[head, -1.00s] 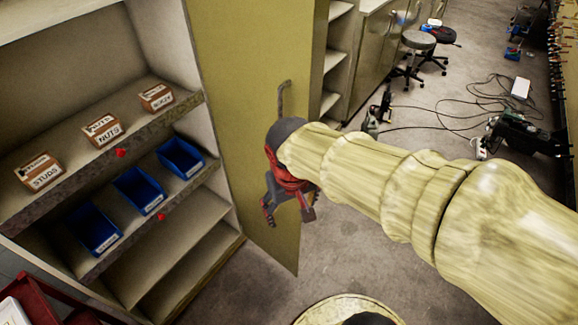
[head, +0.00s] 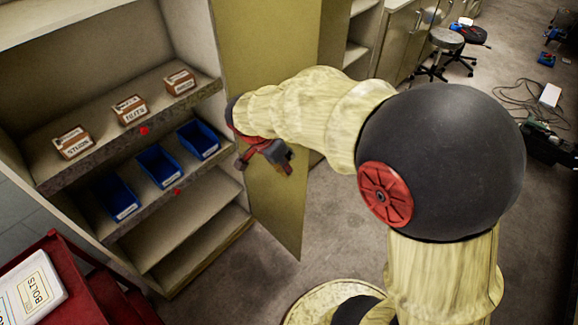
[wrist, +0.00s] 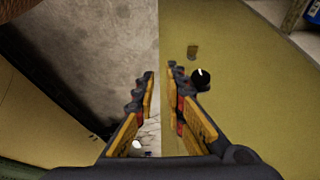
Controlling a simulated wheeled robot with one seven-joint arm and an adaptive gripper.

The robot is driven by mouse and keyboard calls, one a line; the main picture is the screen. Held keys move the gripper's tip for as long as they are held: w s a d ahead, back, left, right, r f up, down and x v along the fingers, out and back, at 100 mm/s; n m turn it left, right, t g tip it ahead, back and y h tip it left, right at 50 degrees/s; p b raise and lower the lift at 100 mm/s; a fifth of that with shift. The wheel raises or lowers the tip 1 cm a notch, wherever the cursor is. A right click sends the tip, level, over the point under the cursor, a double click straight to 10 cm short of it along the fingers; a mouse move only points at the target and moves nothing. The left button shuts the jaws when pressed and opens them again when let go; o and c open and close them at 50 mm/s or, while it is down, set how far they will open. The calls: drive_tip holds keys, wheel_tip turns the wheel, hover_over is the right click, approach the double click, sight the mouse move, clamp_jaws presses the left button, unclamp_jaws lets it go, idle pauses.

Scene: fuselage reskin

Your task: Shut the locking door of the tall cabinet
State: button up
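The tall cabinet (head: 200,195) stands open at the left of the head view, with its shelves showing. Its yellow-green door (head: 276,205) stands swung out from the cabinet's right side; it fills the right of the wrist view (wrist: 245,85). My gripper (head: 265,160) is in front of the door's shelf-side face in the head view, with its fingers parted. In the wrist view the gripper (wrist: 160,76) is open and empty, and the door's edge line runs between the fingertips. I cannot tell whether they touch it. The door handle is hidden in the head view.
Blue bins (head: 158,166) and labelled boxes (head: 130,110) sit on the shelves. A red cart (head: 85,275) stands at the lower left. A stool (head: 446,40) and loose cables (head: 525,95) are at the far right. The floor below the door is clear.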

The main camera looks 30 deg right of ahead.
drive_tip(key=x, duration=0.8)
drive_tip(key=shift+f+b, duration=0.2)
drive_tip(key=shift+b, duration=0.2)
clamp_jaws()
drive_tip(key=d, duration=0.2)
drive_tip(key=w+d, duration=0.1)
drive_tip(key=d, duration=0.1)
drive_tip(key=shift+w+f, duration=0.1)
